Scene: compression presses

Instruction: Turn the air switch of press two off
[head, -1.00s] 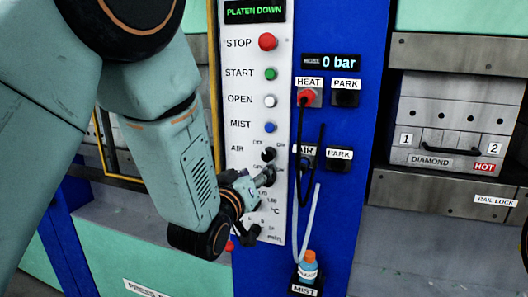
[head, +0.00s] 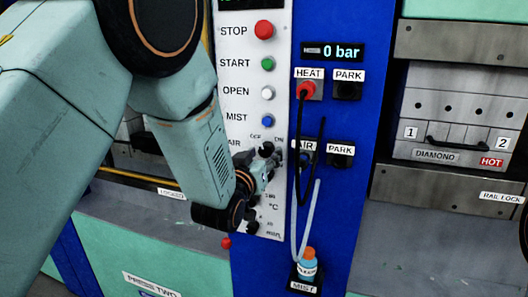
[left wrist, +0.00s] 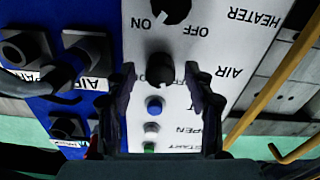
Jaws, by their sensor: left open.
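The air switch, a black round knob (left wrist: 160,70) on the white control panel (left wrist: 200,50), shows upside down in the left wrist view beside its AIR label. My left gripper (left wrist: 160,82) is open, with one finger on each side of the knob. I cannot tell whether the fingers touch it. In the head view my left gripper (head: 268,160) is at the panel (head: 240,110) by the AIR label and largely hides the knob. Which way the knob points is unclear. A PRESS TWO label (head: 152,284) is at lower left. My right gripper is not in view.
The heater knob (left wrist: 172,8) is close to the air switch. A blue column (head: 345,210) carries HEAT (head: 308,90) and AIR (head: 304,160) sockets with hanging cables, and a blue-orange bottle (head: 307,264). A steel block marked HOT (head: 460,100) is at right.

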